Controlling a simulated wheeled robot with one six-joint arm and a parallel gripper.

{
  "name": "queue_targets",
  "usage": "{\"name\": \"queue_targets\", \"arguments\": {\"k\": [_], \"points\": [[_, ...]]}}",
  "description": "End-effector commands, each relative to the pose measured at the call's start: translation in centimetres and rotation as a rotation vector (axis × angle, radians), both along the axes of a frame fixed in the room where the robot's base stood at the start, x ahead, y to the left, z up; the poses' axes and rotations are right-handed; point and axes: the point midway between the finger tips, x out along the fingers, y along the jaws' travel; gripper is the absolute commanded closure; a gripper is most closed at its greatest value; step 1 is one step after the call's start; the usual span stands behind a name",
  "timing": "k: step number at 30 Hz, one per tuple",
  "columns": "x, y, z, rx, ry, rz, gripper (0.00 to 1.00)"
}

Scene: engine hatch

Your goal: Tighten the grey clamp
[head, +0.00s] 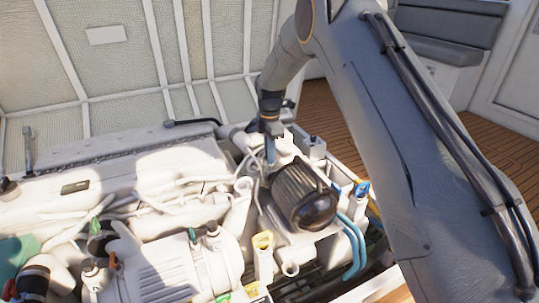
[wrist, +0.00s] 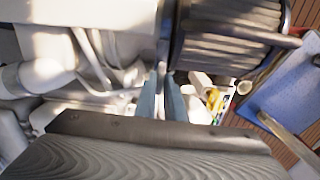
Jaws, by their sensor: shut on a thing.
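My gripper (head: 270,150) reaches down to the engine just behind the dark ribbed cylinder in the head view. In the wrist view its two blue-grey fingers (wrist: 162,97) are close together and shut on a thin grey piece (wrist: 162,66), which looks like part of the grey clamp. The rest of the clamp is hidden or too small to make out. The fingertips sit beside the left edge of the dark ribbed cylinder (wrist: 232,42), with pale pipes on their other side.
The white engine block (head: 150,190) fills the left and middle. The dark ribbed cylinder (head: 300,195) stands close to my gripper, with blue hoses (head: 355,250) to its right. Wooden floor (head: 335,115) lies behind at right.

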Motion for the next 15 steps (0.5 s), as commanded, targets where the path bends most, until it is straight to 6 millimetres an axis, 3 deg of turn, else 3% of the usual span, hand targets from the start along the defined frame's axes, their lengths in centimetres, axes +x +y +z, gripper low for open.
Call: {"name": "queue_targets", "arguments": {"k": [15], "points": [[-0.02, -0.06, 0.12, 0.000, 0.000, -0.397, 1.00]]}}
